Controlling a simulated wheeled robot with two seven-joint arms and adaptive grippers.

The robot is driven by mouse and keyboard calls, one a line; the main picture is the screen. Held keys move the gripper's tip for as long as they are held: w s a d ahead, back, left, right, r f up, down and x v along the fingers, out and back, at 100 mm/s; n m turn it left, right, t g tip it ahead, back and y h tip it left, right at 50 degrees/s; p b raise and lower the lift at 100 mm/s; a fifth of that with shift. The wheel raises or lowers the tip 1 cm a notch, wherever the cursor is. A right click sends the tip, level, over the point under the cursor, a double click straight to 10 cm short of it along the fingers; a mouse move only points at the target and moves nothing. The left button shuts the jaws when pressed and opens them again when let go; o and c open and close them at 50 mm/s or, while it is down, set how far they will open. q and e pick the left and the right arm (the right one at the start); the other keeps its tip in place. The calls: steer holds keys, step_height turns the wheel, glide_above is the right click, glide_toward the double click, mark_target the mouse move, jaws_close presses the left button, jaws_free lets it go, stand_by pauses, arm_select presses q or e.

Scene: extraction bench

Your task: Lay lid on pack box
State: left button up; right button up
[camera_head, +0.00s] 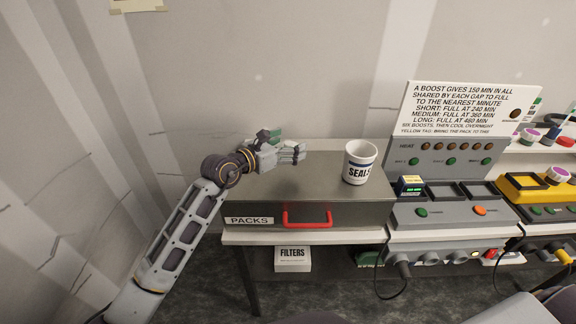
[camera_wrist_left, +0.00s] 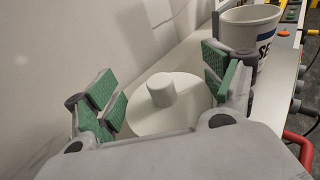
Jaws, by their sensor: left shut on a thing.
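A white round lid (camera_wrist_left: 146,119) with a knob on top shows in the left wrist view, between the green finger pads of my left gripper (camera_head: 284,145). My left gripper is shut on the lid, low over the left back part of the grey box. In the head view I cannot clearly tell the lid from the fingers. The grey box labelled PACKS (camera_head: 318,190) has a red handle (camera_head: 307,224) on its front. Whether the lid touches the box top is hard to tell. My right gripper is not in view.
A white SEALS cup (camera_head: 359,161) stands on the right part of the grey box. To the right are a grey heat panel (camera_head: 445,158) and a yellow unit (camera_head: 537,190). A FILTERS box (camera_head: 292,259) sits on the lower shelf. The box top between gripper and cup is clear.

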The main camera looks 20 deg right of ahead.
mark_target(288, 173)
arm_select(q)
steer(key=shift+f, duration=1.2)
steer(key=shift+f, duration=2.5)
steer(key=shift+f, duration=0.1)
steer(key=o, duration=0.7)
steer(key=shift+o, duration=0.2)
steer(key=shift+a, duration=0.1)
